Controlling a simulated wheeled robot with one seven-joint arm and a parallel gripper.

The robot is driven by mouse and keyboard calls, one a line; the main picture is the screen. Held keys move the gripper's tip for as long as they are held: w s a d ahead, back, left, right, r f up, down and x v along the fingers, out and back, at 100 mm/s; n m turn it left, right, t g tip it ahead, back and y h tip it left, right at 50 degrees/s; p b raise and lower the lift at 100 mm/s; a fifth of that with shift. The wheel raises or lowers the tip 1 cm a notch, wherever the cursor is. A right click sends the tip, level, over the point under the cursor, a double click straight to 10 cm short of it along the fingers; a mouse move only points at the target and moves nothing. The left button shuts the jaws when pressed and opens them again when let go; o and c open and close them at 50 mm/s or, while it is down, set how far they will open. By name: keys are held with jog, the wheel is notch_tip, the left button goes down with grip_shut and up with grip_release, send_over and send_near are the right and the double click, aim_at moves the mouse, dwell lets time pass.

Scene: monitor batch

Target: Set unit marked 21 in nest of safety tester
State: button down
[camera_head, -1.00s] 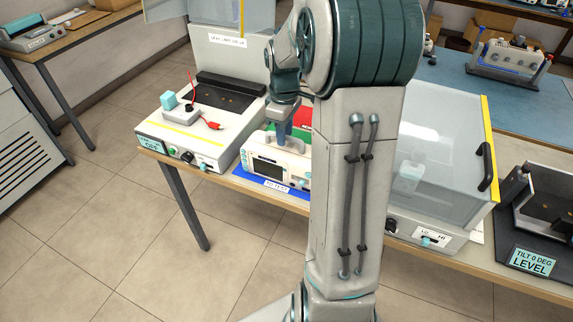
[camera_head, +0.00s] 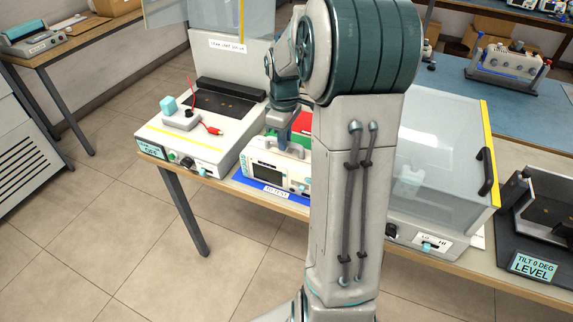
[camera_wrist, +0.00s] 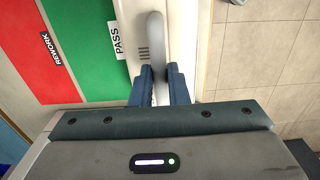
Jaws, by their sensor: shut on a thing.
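A white monitor unit (camera_head: 268,172) with a dark screen and a grey top handle stands on the blue mat marked TO TEST. I cannot read a number on it. My gripper (camera_head: 283,137) is above it, with its fingers down at the handle. In the wrist view, the two blue fingers of my gripper (camera_wrist: 161,78) are shut on the grey handle (camera_wrist: 156,40). The device with the leak limit sign, apparently the safety tester (camera_head: 185,148), is just left of the unit. Its clear cover is raised and its dark nest (camera_head: 222,103) looks empty.
A red lead and a small box with a teal block (camera_head: 168,105) are on the tester's left side. A clear-covered device (camera_head: 440,150) and a tilt stand (camera_head: 545,205) are to the right. Green PASS (camera_wrist: 95,75) and red REWORK (camera_wrist: 28,55) areas lie beside the unit.

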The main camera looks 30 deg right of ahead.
jog(key=shift+r, duration=0.15)
notch_tip(320, 180, up, 13)
jog(key=p, duration=1)
dwell(1.3)
